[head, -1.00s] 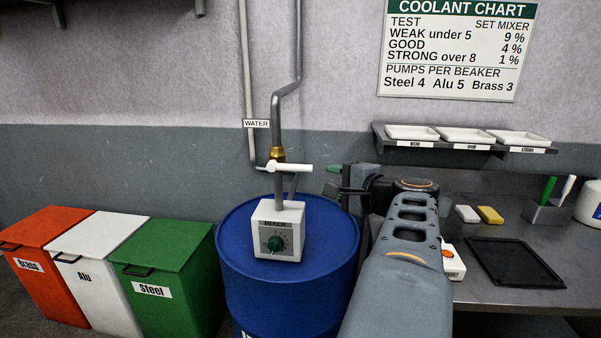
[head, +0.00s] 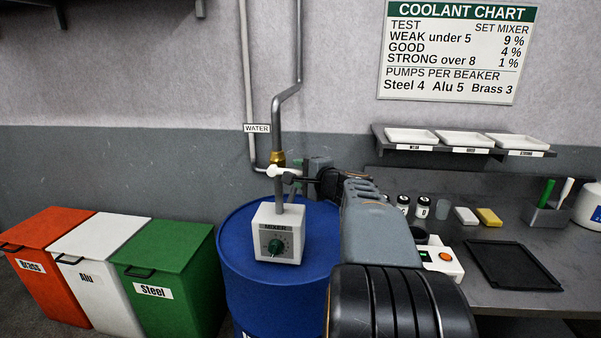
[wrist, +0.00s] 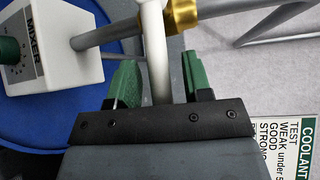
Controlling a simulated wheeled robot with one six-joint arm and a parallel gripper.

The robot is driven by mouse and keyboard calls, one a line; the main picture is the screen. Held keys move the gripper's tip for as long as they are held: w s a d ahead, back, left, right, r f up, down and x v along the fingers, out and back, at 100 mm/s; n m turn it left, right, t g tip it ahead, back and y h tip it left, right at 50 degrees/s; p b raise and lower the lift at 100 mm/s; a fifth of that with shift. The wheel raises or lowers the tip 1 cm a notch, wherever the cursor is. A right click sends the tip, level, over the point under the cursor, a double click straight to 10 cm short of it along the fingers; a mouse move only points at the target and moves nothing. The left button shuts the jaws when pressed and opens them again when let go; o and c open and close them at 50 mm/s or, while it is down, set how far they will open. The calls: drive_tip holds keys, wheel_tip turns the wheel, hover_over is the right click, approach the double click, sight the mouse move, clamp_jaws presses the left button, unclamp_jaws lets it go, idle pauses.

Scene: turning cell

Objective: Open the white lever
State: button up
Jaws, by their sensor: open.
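The white lever (head: 284,171) sits on the vertical pipe just below the brass fitting (head: 278,157), above the mixer box (head: 276,233). My gripper (wrist: 160,65) is at the lever, reaching in from the right. In the wrist view the white lever (wrist: 155,40) runs down between the two green fingers, with one finger on each side. Gaps show beside it, so the jaws are open around it and not closed on it. In the head view my gripper hides the lever's right end.
The mixer box with its green knob (head: 276,247) stands on the blue drum (head: 236,252). A workbench (head: 515,300) with small jars (head: 422,207) and a black tray (head: 510,264) is on the right. Orange, white and green bins stand at left.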

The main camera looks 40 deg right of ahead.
drive_tip(key=shift+w, duration=0.1)
drive_tip(key=shift+c, duration=0.3)
clamp_jaws()
